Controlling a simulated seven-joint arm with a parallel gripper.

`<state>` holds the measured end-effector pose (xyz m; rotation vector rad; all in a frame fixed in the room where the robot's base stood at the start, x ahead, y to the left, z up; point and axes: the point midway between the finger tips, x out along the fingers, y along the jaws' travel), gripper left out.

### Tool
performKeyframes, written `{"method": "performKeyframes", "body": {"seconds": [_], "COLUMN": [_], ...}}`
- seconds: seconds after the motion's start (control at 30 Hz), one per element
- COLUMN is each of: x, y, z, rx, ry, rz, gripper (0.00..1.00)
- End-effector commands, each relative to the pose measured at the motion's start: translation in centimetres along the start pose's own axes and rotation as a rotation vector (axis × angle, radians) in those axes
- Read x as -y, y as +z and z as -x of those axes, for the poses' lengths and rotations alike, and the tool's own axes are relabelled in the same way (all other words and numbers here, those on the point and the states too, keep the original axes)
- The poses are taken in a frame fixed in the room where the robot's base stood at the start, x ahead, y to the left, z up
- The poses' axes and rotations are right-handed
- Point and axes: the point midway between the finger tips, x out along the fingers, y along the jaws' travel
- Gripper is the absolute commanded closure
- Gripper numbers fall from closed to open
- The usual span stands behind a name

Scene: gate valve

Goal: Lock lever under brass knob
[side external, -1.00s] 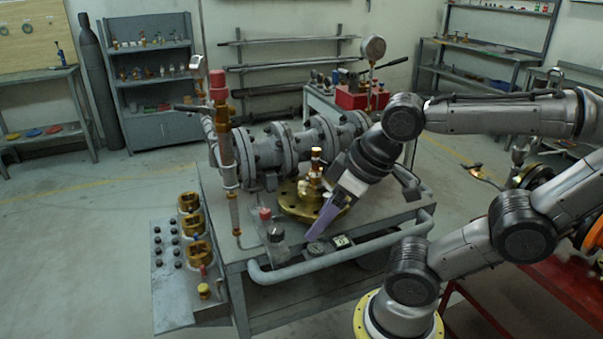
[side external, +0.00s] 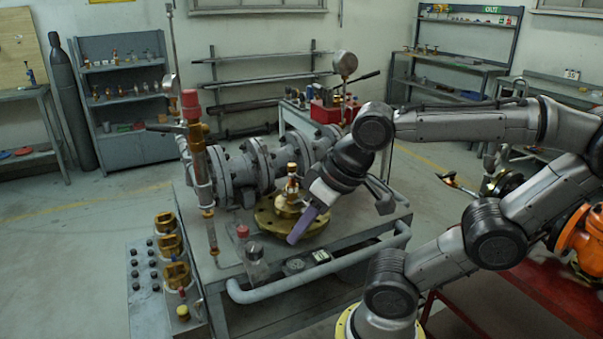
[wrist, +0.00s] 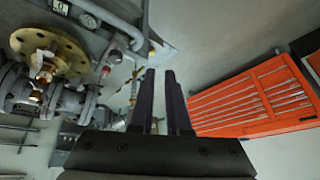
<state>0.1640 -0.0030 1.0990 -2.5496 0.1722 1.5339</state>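A brass flange (side external: 268,222) lies on the workbench, with a brass stem and knob (side external: 292,169) standing upright on it. In the wrist view the flange (wrist: 65,50) and knob (wrist: 43,74) are at the left, well off to the side of my fingers. I cannot make out a separate lever under the knob. My gripper (side external: 293,240) has purple fingers pointing down and left, overlapping the flange's front right in the side view. In the wrist view my gripper (wrist: 160,75) has a gap between its dark fingers, with nothing held.
Grey flanged pipework (side external: 250,172) runs behind the flange. A vertical pipe with a red cap (side external: 190,100) stands to the left. A bench rail (side external: 330,268) curves along the front. In the wrist view an orange tool cabinet (wrist: 250,97) is at the right.

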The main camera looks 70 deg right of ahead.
Motion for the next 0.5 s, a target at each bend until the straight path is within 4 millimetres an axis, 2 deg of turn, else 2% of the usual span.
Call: {"method": "performKeyframes", "body": {"seconds": [0.13, 0.27, 0.5], "x": [-0.7, -2.8, -8.6], "y": [-4.2, -8.9, -16.1], "z": [2.2, 3.1, 2.8], "rx": [-0.03, -0.04, -0.061], "ry": [0.051, 0.14, 0.313], "rz": [-0.25, -0.524, -0.947], "gripper": [1.0, 1.0, 1.0]}}
